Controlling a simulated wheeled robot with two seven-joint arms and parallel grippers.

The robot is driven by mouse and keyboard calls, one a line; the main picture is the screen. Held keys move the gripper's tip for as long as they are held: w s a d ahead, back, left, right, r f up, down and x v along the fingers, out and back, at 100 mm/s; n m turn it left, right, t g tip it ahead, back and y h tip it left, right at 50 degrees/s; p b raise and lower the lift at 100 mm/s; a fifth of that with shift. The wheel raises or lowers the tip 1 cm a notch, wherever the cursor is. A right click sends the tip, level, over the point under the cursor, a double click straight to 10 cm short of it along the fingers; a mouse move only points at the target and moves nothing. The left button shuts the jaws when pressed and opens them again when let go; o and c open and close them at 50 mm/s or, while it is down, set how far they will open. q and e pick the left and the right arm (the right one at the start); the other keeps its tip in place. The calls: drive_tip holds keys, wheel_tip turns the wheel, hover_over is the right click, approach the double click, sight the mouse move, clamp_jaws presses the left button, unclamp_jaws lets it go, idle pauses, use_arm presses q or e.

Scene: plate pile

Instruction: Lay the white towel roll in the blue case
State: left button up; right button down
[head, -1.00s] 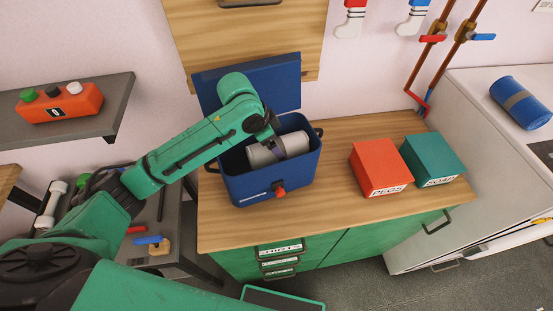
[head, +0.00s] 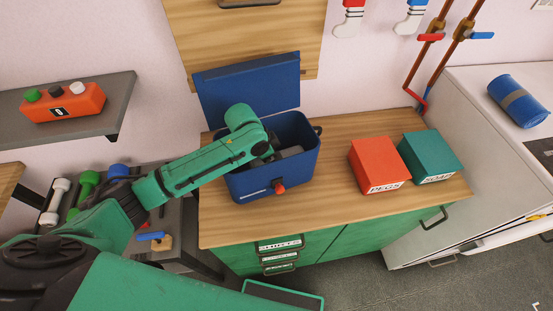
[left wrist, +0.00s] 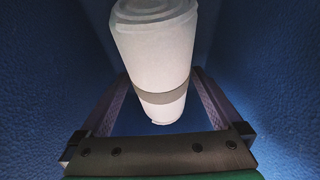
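The blue case (head: 272,184) stands on the wooden counter with its lid (head: 250,85) raised against the wall. The white towel roll (left wrist: 155,58), with a grey band around it, shows in the left wrist view between my fingers, with blue case walls on both sides. My right gripper is not in view.
A red box (head: 378,165) and a teal box (head: 431,156) stand to the right of the case. A blue roll (head: 518,101) lies on the white surface at far right. A grey shelf (head: 110,110) with an orange box is at left. The counter front is clear.

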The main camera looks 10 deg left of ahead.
use_arm(q)
drive_tip(key=b+v, duration=0.1)
drive_tip(key=v, duration=1.1)
drive_tip(key=shift+d+r, duration=0.1)
